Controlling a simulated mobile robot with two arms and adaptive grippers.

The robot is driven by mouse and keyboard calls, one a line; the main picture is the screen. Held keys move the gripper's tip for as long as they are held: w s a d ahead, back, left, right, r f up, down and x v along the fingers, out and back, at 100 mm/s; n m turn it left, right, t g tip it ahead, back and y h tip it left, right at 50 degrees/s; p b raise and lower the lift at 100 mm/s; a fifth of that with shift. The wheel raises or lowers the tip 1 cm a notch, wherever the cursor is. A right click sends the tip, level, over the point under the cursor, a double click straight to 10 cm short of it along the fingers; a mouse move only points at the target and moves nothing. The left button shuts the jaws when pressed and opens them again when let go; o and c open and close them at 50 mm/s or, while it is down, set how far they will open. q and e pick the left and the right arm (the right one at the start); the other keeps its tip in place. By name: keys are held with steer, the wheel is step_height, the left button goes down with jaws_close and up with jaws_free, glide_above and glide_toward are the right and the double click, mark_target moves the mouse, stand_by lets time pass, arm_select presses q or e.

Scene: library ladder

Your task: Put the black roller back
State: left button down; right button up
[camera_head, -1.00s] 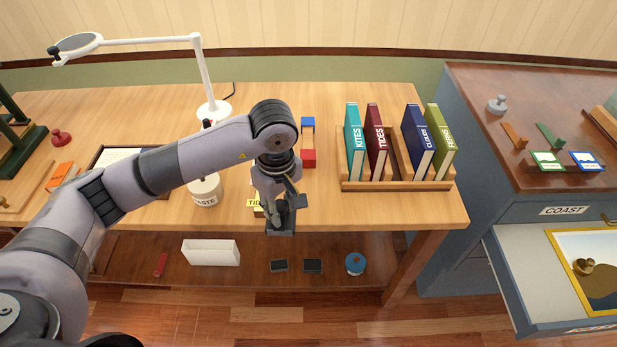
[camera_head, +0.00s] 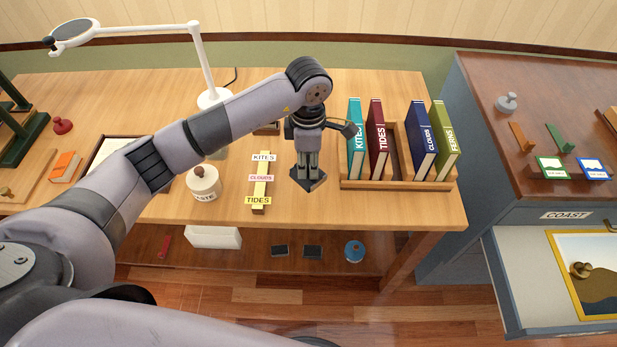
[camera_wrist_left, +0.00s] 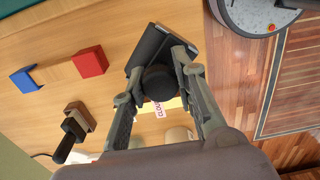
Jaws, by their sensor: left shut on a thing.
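My left gripper (camera_head: 308,172) is shut on a black object, apparently the black roller (camera_head: 309,183), above the table in front of the book rack. In the left wrist view the roller (camera_wrist_left: 160,82) shows as a round black end between the fingers, with a flat black part beyond them. A wooden strip with a blue end block (camera_wrist_left: 28,80) and a red end block (camera_wrist_left: 90,62) lies on the table; the arm hides it in the head view. A brown block with a dark handle (camera_wrist_left: 75,125) stands beside it. My right gripper is not in view.
A wooden rack (camera_head: 397,183) holds several books right of the gripper. A label strip (camera_head: 260,188) and a white paste jar (camera_head: 204,184) stand to its left. A white lamp (camera_head: 205,65) rises behind. The lower shelf holds small black blocks (camera_head: 312,252) and a blue item (camera_head: 355,251).

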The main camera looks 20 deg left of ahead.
arm_select(q)
step_height(320, 180, down, 4)
steer(key=shift+r, duration=0.25)
step_height(320, 180, down, 4)
steer(key=shift+f+p, duration=0.2)
steer(key=shift+p, duration=0.4)
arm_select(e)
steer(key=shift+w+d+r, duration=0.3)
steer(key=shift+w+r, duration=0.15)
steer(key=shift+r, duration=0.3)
arm_select(q)
steer(key=c, duration=1.3)
jaws_free()
steer(key=shift+f, duration=0.1)
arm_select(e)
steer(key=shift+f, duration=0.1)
